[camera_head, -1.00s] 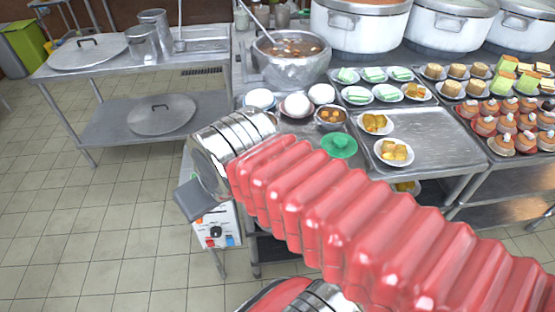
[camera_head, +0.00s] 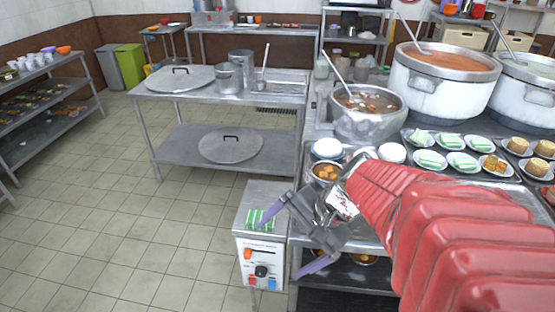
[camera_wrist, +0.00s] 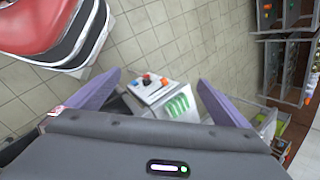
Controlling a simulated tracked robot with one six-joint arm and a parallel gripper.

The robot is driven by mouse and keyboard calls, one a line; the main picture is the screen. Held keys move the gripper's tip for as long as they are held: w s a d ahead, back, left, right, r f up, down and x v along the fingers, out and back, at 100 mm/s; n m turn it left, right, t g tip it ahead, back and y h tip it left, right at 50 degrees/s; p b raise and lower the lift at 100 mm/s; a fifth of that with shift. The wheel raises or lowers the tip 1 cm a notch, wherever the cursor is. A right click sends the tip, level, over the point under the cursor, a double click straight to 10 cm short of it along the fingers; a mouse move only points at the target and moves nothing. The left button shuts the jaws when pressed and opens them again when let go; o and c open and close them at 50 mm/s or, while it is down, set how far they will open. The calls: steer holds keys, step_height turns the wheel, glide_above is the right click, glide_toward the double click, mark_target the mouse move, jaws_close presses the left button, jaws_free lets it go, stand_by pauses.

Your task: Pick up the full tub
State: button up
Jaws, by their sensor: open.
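A small round tub (camera_head: 326,171) filled with orange food in broth sits on the steel counter in the head view, beside white bowls. I cannot tell for certain that it is the full tub. My gripper (camera_head: 281,248) is open and empty, with its two purple fingers spread over the control box beside the counter. The tub is above and behind the gripper in the head view, apart from the fingers. In the wrist view my gripper (camera_wrist: 160,77) shows its fingers either side of the box; no tub is visible there.
The control box (camera_head: 262,235) has knobs and a green-striped item (camera_head: 261,219) on top. A large metal pot (camera_head: 368,112) of soup with a ladle stands behind the tub. Food plates (camera_head: 462,162) fill the counter's right. The tiled floor (camera_head: 110,240) at left is clear.

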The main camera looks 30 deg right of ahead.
steer(key=d+f+m+t+h, duration=0.2)
steer(key=d+f+m+t, duration=0.1)
steer(key=d+m, duration=0.8)
steer(key=d+f+m+t+h, duration=0.1)
steer(key=d+f+m+t, duration=0.2)
steer(key=d+m+t, duration=0.3)
steer(key=s+d+m, duration=0.1)
steer(key=d+m, duration=0.4)
steer(key=d, duration=0.6)
steer(key=shift+f+h, duration=0.15)
steer(key=shift+h, duration=0.25)
steer(key=shift+w, duration=0.1)
steer(key=shift+x, duration=4.3)
steer(key=shift+w+a, duration=0.1)
steer(key=shift+r+x, duration=0.2)
steer(key=shift+x, duration=2.3)
steer(key=shift+a, duration=0.1)
steer(key=shift+c, duration=0.5)
